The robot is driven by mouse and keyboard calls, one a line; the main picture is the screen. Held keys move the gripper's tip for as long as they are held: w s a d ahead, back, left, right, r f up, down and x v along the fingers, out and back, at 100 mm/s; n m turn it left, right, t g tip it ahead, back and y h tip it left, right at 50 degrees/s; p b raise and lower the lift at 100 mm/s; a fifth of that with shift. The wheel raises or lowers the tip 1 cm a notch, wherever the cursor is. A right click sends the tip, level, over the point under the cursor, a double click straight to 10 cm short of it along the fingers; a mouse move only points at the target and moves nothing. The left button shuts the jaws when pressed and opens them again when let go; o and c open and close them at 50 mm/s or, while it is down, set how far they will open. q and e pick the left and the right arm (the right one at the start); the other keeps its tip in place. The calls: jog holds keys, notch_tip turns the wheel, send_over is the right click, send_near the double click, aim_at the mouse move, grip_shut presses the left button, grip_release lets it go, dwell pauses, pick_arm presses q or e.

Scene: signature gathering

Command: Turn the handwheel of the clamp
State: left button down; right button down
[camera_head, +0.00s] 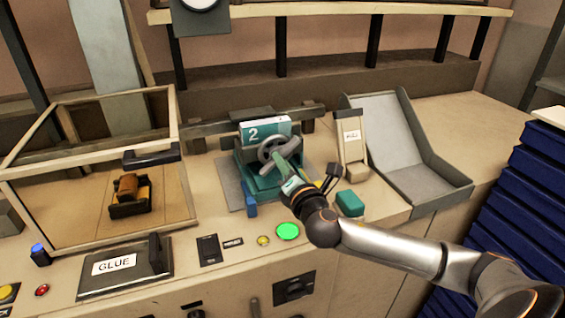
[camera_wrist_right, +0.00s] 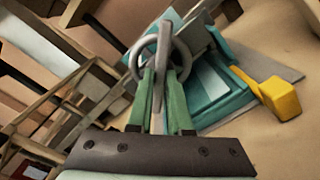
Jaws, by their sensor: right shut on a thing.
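The clamp (camera_head: 243,165) is a teal press on a grey plate in the middle of the counter. Its grey handwheel (camera_head: 262,153) faces the front, below a teal and white block marked 2 (camera_head: 264,130). My right gripper (camera_head: 282,164) reaches in from the right, with its green fingers at the lower right of the wheel. In the right wrist view the gripper (camera_wrist_right: 158,95) is shut on the handwheel (camera_wrist_right: 133,66), with part of the wheel between its fingers. The exact contact is partly hidden. My left gripper is not in view.
A wood-framed glass case (camera_head: 88,247) stands at left, behind a GLUE panel (camera_head: 125,270). A green button (camera_head: 288,231) and a teal block (camera_head: 349,203) lie near the clamp. A grey tray (camera_head: 440,190) stands at right. A yellow part (camera_wrist_right: 281,99) is beside the clamp.

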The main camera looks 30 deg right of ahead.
jog(key=c, duration=0.8)
grip_release()
jog(key=shift+c, duration=0.2)
jog(key=shift+s, duration=0.1)
jog(key=b+v, duration=0.2)
jog(key=v, duration=1)
jog(key=shift+s, duration=0.25)
